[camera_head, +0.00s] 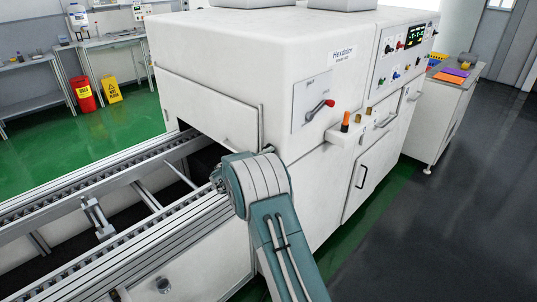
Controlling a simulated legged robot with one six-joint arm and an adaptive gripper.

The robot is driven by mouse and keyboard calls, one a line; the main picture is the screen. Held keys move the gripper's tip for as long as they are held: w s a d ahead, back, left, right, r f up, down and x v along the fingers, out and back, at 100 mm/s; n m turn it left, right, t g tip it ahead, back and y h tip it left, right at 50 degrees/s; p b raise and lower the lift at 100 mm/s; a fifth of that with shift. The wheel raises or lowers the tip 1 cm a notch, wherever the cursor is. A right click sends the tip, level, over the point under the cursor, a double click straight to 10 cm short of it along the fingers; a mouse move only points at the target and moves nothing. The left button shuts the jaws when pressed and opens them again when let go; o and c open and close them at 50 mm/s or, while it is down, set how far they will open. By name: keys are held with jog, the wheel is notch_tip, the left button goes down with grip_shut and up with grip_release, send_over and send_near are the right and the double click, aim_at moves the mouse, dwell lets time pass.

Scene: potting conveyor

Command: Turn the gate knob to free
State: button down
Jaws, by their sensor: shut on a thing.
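No part clearly marked as the gate knob can be made out. A lever with a red tip (320,108) sits on a light panel on the white machine's side and points up to the right. A small round dark knob (163,286) is on the conveyor's near side, low in the picture. My teal arm rises from the bottom to a thick joint beside the conveyor, in front of the machine's opening. My gripper's fingers do not show; the arm hides what lies behind that joint.
The conveyor (95,262) runs from the lower left into the white machine (215,50). An orange-topped button (346,118) stands on a small ledge right of the lever. A side table (440,105) stands at the right. The dark floor (450,230) at right is clear.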

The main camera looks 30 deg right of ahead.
jog(key=shift+f, duration=0.3)
jog(key=c, duration=0.6)
grip_release()
jog(key=shift+c, duration=0.2)
jog(key=shift+r, duration=0.1)
jog(key=v, duration=1.2)
